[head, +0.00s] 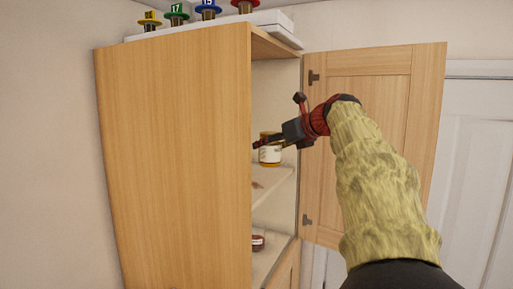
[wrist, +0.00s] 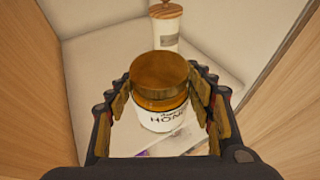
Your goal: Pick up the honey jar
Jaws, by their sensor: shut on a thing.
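The honey jar (wrist: 162,108) has a gold-brown lid and a white label reading "HON…"; it stands between my gripper's fingers in the wrist view. In the head view the honey jar (head: 270,153) is at the upper shelf of the open cabinet, near its front edge. My gripper (wrist: 160,97) is shut on the jar near its lid, with a padded finger on each side. In the head view my gripper (head: 268,143) reaches in from the right. I cannot tell whether the jar touches the shelf.
A white canister with a wooden lid (wrist: 166,28) stands behind the jar. The cabinet's side panel (head: 180,160) is at left. Several coloured items stand on top.

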